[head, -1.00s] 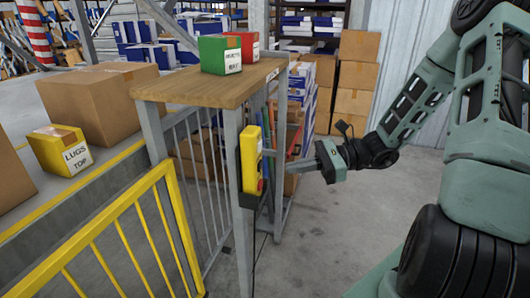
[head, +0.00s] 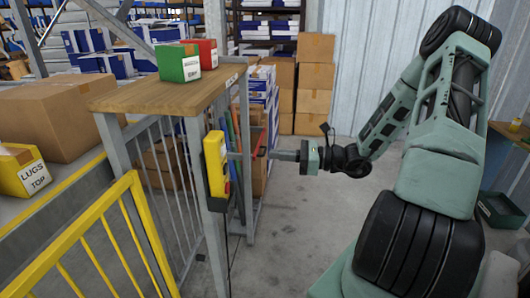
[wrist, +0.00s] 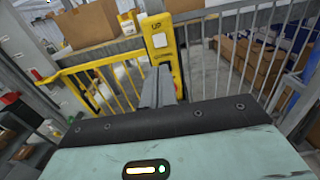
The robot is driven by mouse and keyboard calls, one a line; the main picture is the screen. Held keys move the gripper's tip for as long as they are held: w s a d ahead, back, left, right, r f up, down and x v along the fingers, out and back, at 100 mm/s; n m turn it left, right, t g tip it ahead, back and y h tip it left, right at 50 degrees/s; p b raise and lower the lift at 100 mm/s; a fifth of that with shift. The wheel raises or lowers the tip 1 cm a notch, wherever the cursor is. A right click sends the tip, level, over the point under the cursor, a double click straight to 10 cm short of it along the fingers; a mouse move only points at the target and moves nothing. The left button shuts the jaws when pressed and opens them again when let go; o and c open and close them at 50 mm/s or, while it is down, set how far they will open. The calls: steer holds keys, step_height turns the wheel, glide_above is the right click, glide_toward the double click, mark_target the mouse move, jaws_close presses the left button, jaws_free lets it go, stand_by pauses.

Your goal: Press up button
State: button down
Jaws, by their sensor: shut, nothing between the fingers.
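A yellow control box (head: 215,165) hangs upright on the near leg of a wood-topped stand. In the wrist view the gripper (wrist: 162,72) overlaps the box below the white button and hides part of the box's lower face. I see no contact with the button.
The wood-topped stand (head: 150,97) bears a green box (head: 178,63) and a red box (head: 207,53). A yellow railing (head: 95,230) is at the near left. The floor right of the stand is clear.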

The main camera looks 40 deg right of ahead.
mark_target(225, 150)
steer(key=p+x, duration=0.3)
steer(key=x, duration=0.8)
steer(key=shift+a+r, duration=0.1)
steer(key=shift+r, duration=0.05)
steer(key=shift+w+a+p, duration=0.4)
steer(key=shift+w+p, duration=0.05)
steer(key=shift+w, duration=0.1)
